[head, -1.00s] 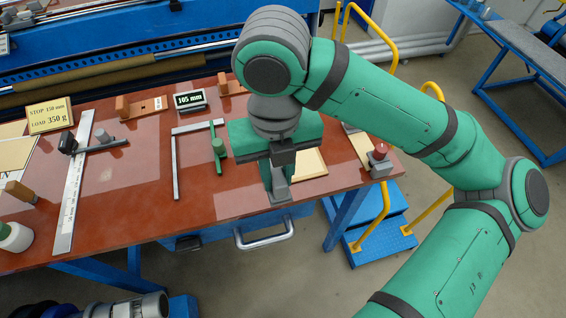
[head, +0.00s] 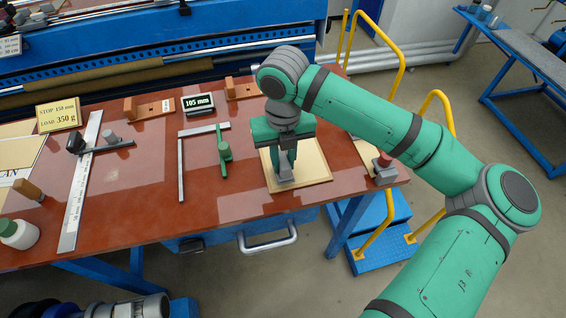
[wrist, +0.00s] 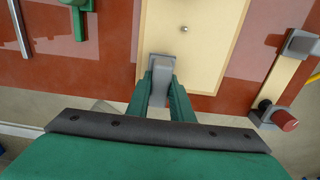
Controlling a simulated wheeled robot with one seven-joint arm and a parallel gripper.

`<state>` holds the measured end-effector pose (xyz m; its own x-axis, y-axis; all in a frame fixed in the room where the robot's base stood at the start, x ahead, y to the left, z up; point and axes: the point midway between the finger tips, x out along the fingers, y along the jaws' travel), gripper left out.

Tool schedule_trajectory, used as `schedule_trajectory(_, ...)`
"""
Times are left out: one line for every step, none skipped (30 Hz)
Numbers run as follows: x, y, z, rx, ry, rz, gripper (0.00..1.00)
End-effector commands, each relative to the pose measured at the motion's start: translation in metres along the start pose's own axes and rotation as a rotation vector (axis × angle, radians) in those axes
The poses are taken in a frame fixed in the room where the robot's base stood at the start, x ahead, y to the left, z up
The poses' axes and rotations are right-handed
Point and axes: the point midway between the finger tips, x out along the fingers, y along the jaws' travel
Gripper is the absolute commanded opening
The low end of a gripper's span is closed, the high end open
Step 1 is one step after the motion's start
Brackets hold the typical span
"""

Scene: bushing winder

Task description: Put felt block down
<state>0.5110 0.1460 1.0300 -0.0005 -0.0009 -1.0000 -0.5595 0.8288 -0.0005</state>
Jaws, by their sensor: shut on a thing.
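The grey felt block (head: 285,178) is in my gripper (head: 286,160), over the cream board on the red-brown bench. In the wrist view the green fingers of my gripper (wrist: 161,92) are shut on the felt block (wrist: 159,71), one on each side. The block is over the near part of the cream board (wrist: 205,70), close to its front edge. I cannot tell whether its underside touches the board. The board also shows in the head view (head: 316,168), partly hidden by my gripper and the block.
A steel square (head: 181,170) and a green tool (head: 224,150) lie left of the board. A fixture with a red knob (head: 384,160) stands at the bench's right end. A 105 mm display (head: 198,103) stands behind. A long steel rule (head: 80,185) lies further left.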

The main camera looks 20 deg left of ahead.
Motion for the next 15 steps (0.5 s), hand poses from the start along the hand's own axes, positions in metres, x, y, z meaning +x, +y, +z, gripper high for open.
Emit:
schedule_trajectory(0.006,0.000,0.000,0.000,0.000,0.000,0.00)
schedule_trajectory(0.009,0.000,0.000,0.000,0.001,-0.001,0.00)
schedule_trajectory(0.012,0.000,0.000,-0.001,0.000,0.000,0.00)
schedule_trajectory(0.013,0.000,0.000,-0.001,-0.001,0.000,0.00)
schedule_trajectory(0.014,0.000,0.000,-0.001,-0.001,0.001,0.00)
schedule_trajectory(0.014,0.000,0.000,-0.001,-0.001,0.001,0.00)
schedule_trajectory(0.014,0.001,0.000,-0.001,-0.001,0.001,0.00)
schedule_trajectory(0.014,0.001,0.000,-0.001,-0.001,0.001,0.00)
schedule_trajectory(0.014,0.001,0.000,-0.001,-0.001,0.001,0.00)
schedule_trajectory(0.014,0.001,0.000,-0.001,-0.001,0.001,0.00)
schedule_trajectory(0.014,0.001,0.000,-0.001,-0.001,0.001,0.00)
schedule_trajectory(0.014,0.001,0.000,-0.001,-0.001,0.001,0.00)
schedule_trajectory(0.015,0.001,0.000,-0.001,-0.001,0.001,0.00)
schedule_trajectory(0.015,0.001,0.000,-0.001,-0.001,0.001,0.00)
schedule_trajectory(0.017,0.001,0.000,-0.001,-0.001,0.001,0.00)
